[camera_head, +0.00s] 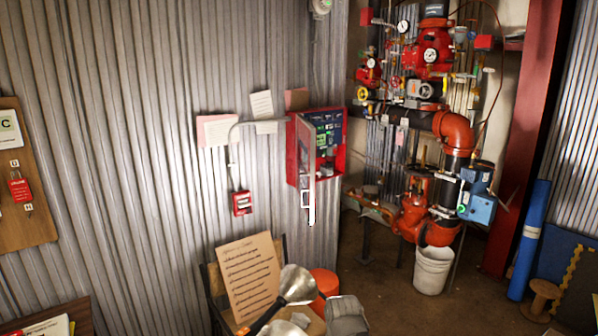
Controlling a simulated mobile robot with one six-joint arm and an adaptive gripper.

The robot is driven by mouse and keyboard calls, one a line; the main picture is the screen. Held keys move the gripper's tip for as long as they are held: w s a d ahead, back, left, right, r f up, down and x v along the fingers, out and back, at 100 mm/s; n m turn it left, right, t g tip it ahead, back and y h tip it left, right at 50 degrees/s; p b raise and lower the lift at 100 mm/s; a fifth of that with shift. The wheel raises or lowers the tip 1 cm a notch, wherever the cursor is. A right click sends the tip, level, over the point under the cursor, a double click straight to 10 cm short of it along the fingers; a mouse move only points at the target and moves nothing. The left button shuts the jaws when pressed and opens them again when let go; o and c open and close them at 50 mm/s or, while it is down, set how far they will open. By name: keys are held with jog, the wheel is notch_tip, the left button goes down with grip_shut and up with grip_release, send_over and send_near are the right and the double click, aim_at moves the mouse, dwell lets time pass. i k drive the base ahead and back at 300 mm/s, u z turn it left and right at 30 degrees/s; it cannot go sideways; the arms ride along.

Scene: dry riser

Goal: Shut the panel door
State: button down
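The red panel box (330,162) is mounted on the corrugated metal wall, right of the picture's centre. Its door (304,150) stands open and swings out on the left side of the box. I see the door at a steep angle. The box's inside shows dark boards with green and blue parts. A thin white bracket-like shape (312,205) shows just below the door's free edge; I cannot tell whether it is joined to the door. My gripper is not in view.
A red pull station (241,203) and white conduit (233,150) are left of the panel. Red pipework (454,132) and a white bucket (433,270) are at right.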

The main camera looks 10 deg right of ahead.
aim_at(305, 133)
jog(key=k, duration=1.25)
jog(key=z, duration=0.45)
jog(key=i, duration=0.9)
jog(key=z, duration=0.35)
jog(key=i, duration=1.1)
jog(key=u, duration=0.65)
